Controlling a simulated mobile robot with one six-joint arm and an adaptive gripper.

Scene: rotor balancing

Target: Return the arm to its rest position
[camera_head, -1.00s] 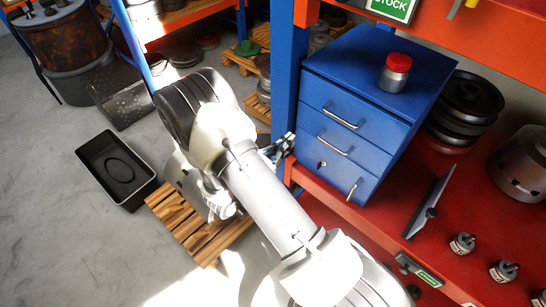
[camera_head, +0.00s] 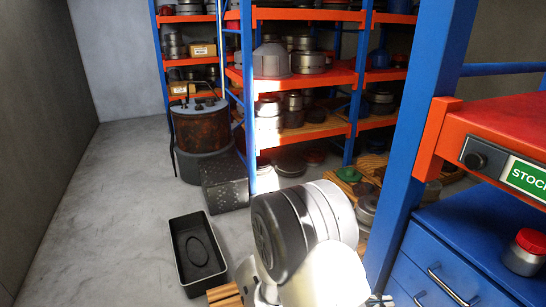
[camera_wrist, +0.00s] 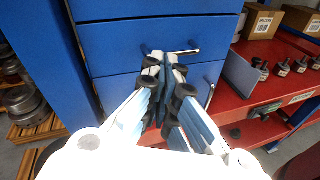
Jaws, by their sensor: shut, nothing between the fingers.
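My gripper (camera_wrist: 166,62) is shut and empty in the wrist view. Its fingertips show in front of the blue drawer cabinet (camera_wrist: 112,50), by a metal drawer handle (camera_wrist: 184,53); I cannot tell whether they touch it. In the head view my arm (camera_head: 305,235) fills the lower middle, with its elbow raised. Only a small dark bit near the gripper shows at the bottom edge there, beside the cabinet (camera_head: 440,250). The rest of the gripper is hidden or out of frame.
A blue post (camera_head: 408,150) and a red shelf (camera_head: 510,100) stand close right of my arm. A jar with a red lid (camera_head: 524,255) sits on the cabinet. A black tray (camera_head: 198,250) lies on the floor. Loaded racks stand behind; the left floor is clear.

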